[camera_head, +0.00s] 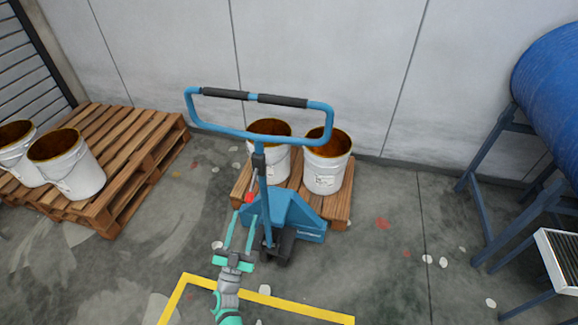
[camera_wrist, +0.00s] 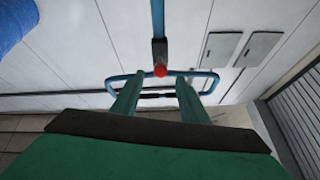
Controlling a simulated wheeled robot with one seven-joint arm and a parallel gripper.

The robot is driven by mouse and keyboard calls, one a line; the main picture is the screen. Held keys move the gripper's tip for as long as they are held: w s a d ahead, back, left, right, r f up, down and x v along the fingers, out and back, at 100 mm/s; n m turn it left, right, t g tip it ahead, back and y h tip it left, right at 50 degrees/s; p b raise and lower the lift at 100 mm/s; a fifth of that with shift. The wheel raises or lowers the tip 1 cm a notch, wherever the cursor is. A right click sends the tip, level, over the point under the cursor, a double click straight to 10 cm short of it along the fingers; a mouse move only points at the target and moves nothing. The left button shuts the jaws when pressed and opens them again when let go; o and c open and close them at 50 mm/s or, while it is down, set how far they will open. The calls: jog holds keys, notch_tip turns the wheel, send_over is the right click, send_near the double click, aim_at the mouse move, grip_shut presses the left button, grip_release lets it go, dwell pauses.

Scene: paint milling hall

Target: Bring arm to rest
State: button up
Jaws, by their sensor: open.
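My gripper (camera_head: 243,232) is open and empty, its two teal fingers apart and pointing toward the wall. It is low in front of a blue pallet jack (camera_head: 290,212), left of its mast in the head view. I cannot tell whether the fingers touch the jack. The handle loop with black grips (camera_head: 254,97) stands upright above in the head view.
The jack stands at a wooden pallet (camera_head: 340,205) with two white buckets (camera_head: 325,165). Another pallet (camera_head: 120,150) with two buckets (camera_head: 68,165) is at left. A blue drum (camera_head: 550,85) on a frame is at right. Yellow floor lines (camera_head: 300,307) run in front; floor right of the jack is clear.

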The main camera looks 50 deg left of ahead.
jog(key=w+d+f+m+g+h, duration=0.1)
jog(key=w+d+f+m+h, duration=0.15)
jog(key=d+f+h, duration=0.4)
jog(key=s+d+f+g+h, duration=0.15)
jog(key=d+f, duration=0.25)
jog(key=d, duration=0.4)
jog(key=s+d+f+g+h, duration=0.1)
jog(key=s+d+f+g, duration=0.2)
jog(key=d, duration=0.4)
jog(key=s+d+f+g+h, duration=0.1)
jog(key=d+f+g, duration=0.1)
jog(key=d+f, duration=0.45)
jog(key=s+d+r, duration=0.7)
jog(key=d, duration=0.3)
jog(key=s+d+r+m+t+h, duration=0.1)
jog(key=s+d+r, duration=0.1)
jog(key=d+r, duration=0.3)
jog(key=s+d+r+t+h, duration=0.1)
jog(key=s+d+r, duration=0.2)
jog(key=r, duration=1)
jog(key=d, duration=0.3)
jog(key=shift+d+r+m+t+h, duration=0.25)
jog(key=shift+m+t+h, duration=0.05)
jog(key=shift+m+t, duration=0.05)
jog(key=shift+c, duration=1.1)
jog(key=shift+a, duration=0.15)
